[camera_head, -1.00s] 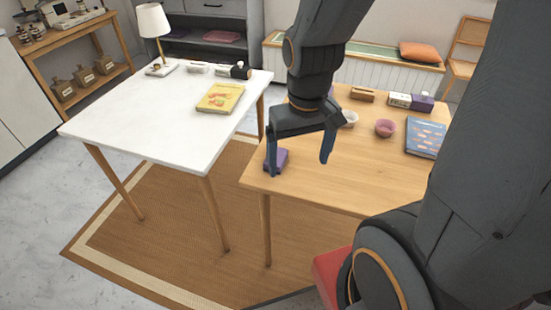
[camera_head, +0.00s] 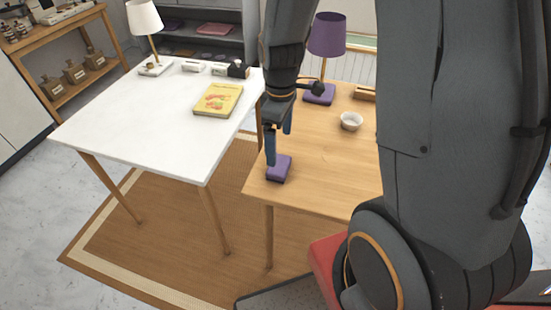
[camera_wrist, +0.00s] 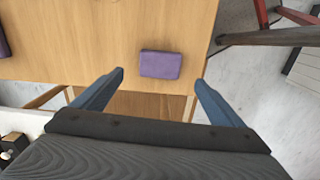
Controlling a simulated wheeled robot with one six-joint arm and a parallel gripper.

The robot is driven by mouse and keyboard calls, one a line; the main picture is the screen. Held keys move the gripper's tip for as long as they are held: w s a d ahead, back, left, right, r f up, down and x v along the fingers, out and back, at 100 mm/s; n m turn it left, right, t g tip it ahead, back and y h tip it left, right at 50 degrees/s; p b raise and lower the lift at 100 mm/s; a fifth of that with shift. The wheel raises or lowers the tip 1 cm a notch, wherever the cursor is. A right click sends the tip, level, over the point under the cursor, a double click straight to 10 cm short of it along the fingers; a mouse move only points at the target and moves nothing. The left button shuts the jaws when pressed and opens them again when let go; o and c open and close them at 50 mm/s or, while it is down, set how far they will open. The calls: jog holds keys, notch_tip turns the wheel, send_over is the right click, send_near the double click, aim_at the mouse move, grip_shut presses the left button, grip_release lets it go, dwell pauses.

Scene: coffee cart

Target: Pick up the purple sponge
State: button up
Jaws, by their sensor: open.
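The purple sponge (camera_head: 279,168) lies flat near the left front corner of the wooden table (camera_head: 330,185). In the wrist view the sponge (camera_wrist: 160,64) appears just beyond my fingertips, sideways between the two fingers and touching neither. My gripper (camera_head: 279,142) is above and beside the sponge in the head view, with one finger partly in front of the table behind it. In the wrist view my gripper (camera_wrist: 160,76) is open and empty, its blue fingers wide apart.
A purple lamp (camera_head: 326,38) and a white bowl (camera_head: 351,121) stand farther back on the wooden table. A white table (camera_head: 150,125) with a yellow book (camera_head: 218,100) stands to the left, across a gap. The wood around the sponge is clear.

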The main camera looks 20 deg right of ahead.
aim_at(279, 164)
jog(key=shift+w+f+n, duration=0.25)
jog(key=shift+w+n, duration=0.05)
jog(key=shift+w, duration=0.05)
jog(key=shift+f, duration=0.25)
notch_tip(279, 164, down, 2)
jog(key=shift+f, duration=0.1)
jog(key=f, duration=0.1)
jog(key=f+p, duration=0.1)
jog(key=f, duration=0.1)
jog(key=shift+s+f+p, duration=0.25)
jog(key=shift+s+p, duration=0.05)
jog(key=shift+s, duration=0.1)
jog(key=shift+f, duration=0.75)
jog(key=c, duration=1.2)
jog(key=shift+w+r, duration=0.1)
jog(key=shift+r, duration=0.1)
notch_tip(279, 164, up, 10)
jog(key=b, duration=0.1)
jog(key=shift+f, duration=0.15)
